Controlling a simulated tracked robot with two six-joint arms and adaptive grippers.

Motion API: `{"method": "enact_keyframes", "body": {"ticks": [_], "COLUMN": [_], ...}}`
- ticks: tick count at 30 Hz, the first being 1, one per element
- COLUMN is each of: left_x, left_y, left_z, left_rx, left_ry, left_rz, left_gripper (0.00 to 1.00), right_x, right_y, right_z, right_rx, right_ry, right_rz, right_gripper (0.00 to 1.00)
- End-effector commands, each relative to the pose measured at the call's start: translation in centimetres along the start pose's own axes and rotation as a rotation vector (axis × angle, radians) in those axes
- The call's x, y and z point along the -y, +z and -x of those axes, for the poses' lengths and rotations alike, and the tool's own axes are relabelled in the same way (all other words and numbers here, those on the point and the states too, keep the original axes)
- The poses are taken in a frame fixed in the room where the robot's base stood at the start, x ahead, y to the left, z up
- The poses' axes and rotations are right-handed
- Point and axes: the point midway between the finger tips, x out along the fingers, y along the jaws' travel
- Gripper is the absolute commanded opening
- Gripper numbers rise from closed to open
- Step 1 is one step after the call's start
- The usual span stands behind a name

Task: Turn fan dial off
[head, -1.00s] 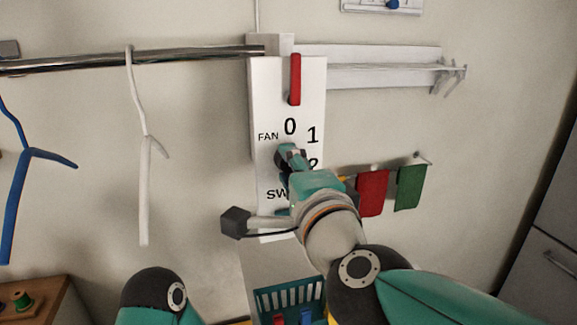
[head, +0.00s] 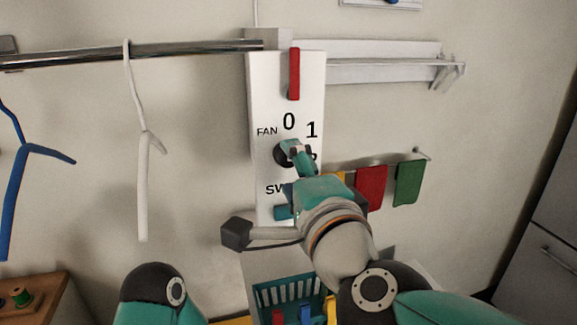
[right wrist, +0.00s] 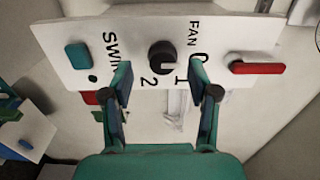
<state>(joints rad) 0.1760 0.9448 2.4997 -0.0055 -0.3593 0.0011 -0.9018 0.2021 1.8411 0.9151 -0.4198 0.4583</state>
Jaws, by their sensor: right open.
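The fan dial (head: 280,155) is a round black knob on a white upright panel (head: 262,90) marked FAN, 0, 1 and 2. It also shows in the right wrist view (right wrist: 161,55), with a small pale mark on its lower right part, roughly toward the 1. My right gripper (head: 296,147) is in front of the dial and partly covers it in the head view. In the right wrist view the gripper (right wrist: 160,75) is open, its fingers spread on either side of the dial with nothing between them. Contact is not visible. My left gripper is out of view.
A red bar (head: 294,74) is at the panel's top and a teal switch (head: 282,213) low on it. A metal rail (head: 190,47) with a white hanger (head: 143,180) is left. Red (head: 371,187) and green (head: 409,182) cloths hang right. A teal basket (head: 287,292) is below.

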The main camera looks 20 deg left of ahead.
Motion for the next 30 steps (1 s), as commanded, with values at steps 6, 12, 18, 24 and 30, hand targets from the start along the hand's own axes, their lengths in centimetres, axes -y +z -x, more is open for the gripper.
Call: {"method": "enact_keyframes", "body": {"ticks": [6, 12, 18, 24, 30], "left_x": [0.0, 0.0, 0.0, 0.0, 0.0], "left_y": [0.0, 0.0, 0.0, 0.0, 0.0], "left_z": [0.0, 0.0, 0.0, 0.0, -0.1], "left_rx": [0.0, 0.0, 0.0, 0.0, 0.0], "left_ry": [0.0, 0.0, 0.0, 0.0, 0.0], "left_rz": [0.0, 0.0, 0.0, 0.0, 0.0], "left_gripper": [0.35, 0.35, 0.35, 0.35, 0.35], "right_x": [0.0, -0.1, -0.2, -0.2, -0.4], "right_y": [0.1, 0.1, 0.1, 0.1, -0.5], "right_z": [4.6, 8.1, 9.6, 9.7, 9.5], "right_rx": [0.002, 0.003, 0.003, 0.002, -0.011], "right_ry": [-0.002, 0.0, 0.003, 0.003, 0.007], "right_rz": [-0.001, 0.0, 0.0, 0.0, -0.003], "right_gripper": [0.6, 0.6, 0.6, 0.6, 0.6]}}
